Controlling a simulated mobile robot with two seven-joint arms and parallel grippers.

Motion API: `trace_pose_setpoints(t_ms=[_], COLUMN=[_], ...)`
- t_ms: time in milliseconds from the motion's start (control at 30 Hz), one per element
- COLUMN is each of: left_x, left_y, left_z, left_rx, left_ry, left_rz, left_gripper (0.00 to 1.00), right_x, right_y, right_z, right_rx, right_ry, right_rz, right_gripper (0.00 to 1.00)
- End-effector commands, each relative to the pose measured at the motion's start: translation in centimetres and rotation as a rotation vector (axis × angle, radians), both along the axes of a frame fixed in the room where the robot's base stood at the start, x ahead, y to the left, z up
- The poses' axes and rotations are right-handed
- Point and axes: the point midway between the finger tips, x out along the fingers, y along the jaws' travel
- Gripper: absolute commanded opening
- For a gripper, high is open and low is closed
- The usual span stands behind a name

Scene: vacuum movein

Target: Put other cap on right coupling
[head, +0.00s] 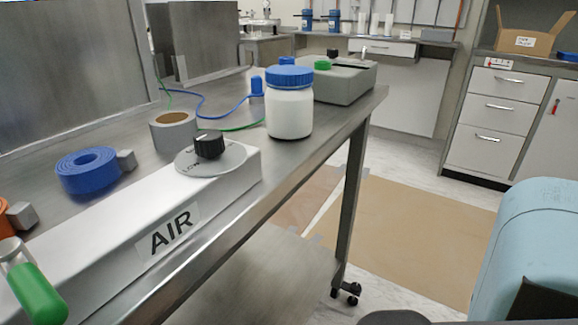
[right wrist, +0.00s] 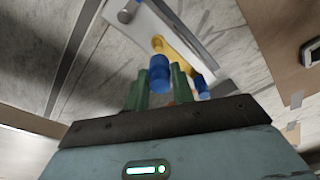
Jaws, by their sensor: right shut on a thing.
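My right gripper (right wrist: 160,84) shows in the right wrist view with its two green fingers shut on a blue cylindrical cap (right wrist: 160,70). A second blue cap (right wrist: 202,88) is just to the right of the fingers, in line with the brass-coloured part (right wrist: 182,52) on a white panel (right wrist: 170,15). A brass end stands right behind the held cap; I cannot tell whether the two touch. In the head view my right arm fills the lower right, but its gripper is out of frame. My left gripper is in neither view.
The steel bench (head: 250,175) holds a white AIR box (head: 150,225), blue tape roll (head: 88,170), grey roll (head: 174,130), blue-lidded white jar (head: 290,110) and grey device (head: 345,80). Brown sheets (head: 410,230) lie on the floor. Drawers (head: 495,110) stand at the right.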

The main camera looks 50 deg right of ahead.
Motion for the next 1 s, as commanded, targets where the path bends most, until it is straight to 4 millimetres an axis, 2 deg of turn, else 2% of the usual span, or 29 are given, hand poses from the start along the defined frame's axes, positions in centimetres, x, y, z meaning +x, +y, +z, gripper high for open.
trace_pose_setpoints(t_ms=[167,333,1000], left_x=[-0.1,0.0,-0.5], left_y=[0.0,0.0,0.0], left_z=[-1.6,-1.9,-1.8], left_rx=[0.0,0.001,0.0], left_ry=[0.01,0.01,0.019], left_rz=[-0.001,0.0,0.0], left_gripper=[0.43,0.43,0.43], right_x=[-0.1,0.0,0.0], right_y=[0.0,0.0,0.0], right_z=[-1.6,-2.3,-2.5], right_rx=[0.0,0.0,0.001], right_ry=[0.001,0.0,0.0], right_rz=[0.0,0.0,0.0], right_gripper=[0.02,0.02,0.02])
